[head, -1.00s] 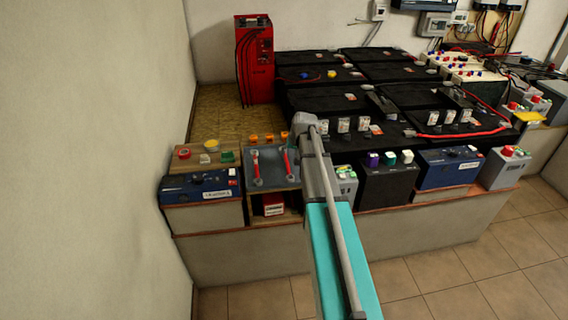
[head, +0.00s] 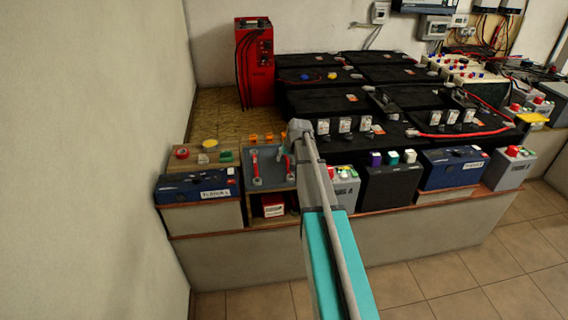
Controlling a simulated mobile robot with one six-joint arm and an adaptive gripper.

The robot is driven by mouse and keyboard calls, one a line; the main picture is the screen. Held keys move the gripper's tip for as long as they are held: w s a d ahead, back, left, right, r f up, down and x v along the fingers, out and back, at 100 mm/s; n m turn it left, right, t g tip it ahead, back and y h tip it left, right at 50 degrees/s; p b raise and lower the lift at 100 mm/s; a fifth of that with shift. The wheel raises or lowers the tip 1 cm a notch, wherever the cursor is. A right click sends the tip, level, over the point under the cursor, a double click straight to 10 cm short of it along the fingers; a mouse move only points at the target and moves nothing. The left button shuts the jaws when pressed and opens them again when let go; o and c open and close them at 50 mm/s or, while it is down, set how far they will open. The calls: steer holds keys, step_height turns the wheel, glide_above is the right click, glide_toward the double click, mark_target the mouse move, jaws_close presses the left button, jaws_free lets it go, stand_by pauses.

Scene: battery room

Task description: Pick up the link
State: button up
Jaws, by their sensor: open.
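A grey tray (head: 267,183) stands on the near side of the bench, left of my arm. Two slim red pieces with pale ends lie in it, a left one (head: 255,167) and a right one (head: 284,172). They look like links, but I cannot tell which is the one named. My gripper (head: 287,148) is open over the tray's right side, close to the right red piece. It is small and partly hidden by my arm, and I cannot tell whether it touches anything.
A blue battery (head: 197,185) is left of the tray, with a board (head: 208,161) of coloured caps behind it. Orange caps (head: 254,138) line the tray's back. A grey battery (head: 343,188) is right of my arm. A red charger (head: 255,60) stands behind.

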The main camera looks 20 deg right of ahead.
stand_by(0.3)
jaws_close()
steer(key=shift+r, duration=0.1)
stand_by(0.5)
step_height(320, 180, up, 2)
steer(key=p, duration=0.2)
steer(key=shift+r+p, duration=0.25)
steer(key=shift+p, duration=0.1)
steer(key=s+d+r+p, duration=0.8)
steer(key=s+r+p, duration=0.2)
steer(key=s, duration=0.1)
steer(key=shift+s+r, duration=0.15)
steer(key=shift+s, duration=0.05)
stand_by(0.4)
step_height(320, 180, up, 9)
steer(key=p, duration=0.9)
steer(key=shift+s, duration=0.1)
